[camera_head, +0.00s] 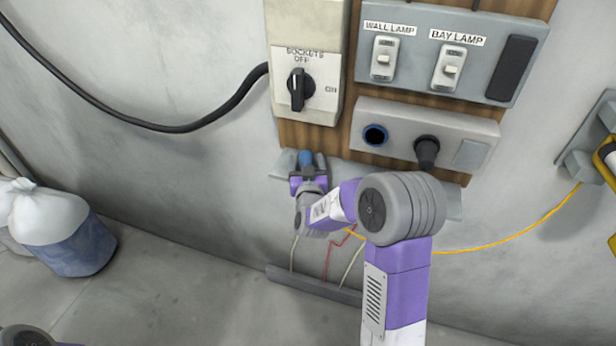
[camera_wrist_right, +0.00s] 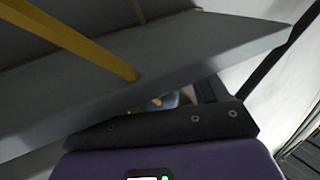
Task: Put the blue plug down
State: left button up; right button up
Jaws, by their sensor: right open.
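The blue plug (camera_head: 306,157) shows as a small blue shape at the left part of the grey ledge (camera_head: 450,198), below the socket box. My right gripper (camera_head: 308,166) is open, with its fingers around or just in front of the plug. I cannot tell whether they touch it. The gripper hides the plug's lower part. In the right wrist view, the ledge (camera_wrist_right: 190,55) fills much of the picture and a small patch of blue shows past its edge, too little to identify. My left gripper is out of view.
The socket box (camera_head: 400,122) has an empty blue-rimmed socket (camera_head: 375,135) and a black plug (camera_head: 427,150) in the other. A rotary switch (camera_head: 300,88) and a lamp switch panel (camera_head: 450,55) are above. A yellow cable (camera_head: 510,238) hangs at right. A bagged bin (camera_head: 60,235) stands left.

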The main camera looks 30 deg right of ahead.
jog(key=shift+r+p, duration=0.45)
jog(key=shift+r, duration=0.2)
jog(key=b+v, duration=0.4)
jog(key=v, duration=0.8)
jog(key=shift+f+b, duration=0.2)
jog(key=shift+b, duration=0.2)
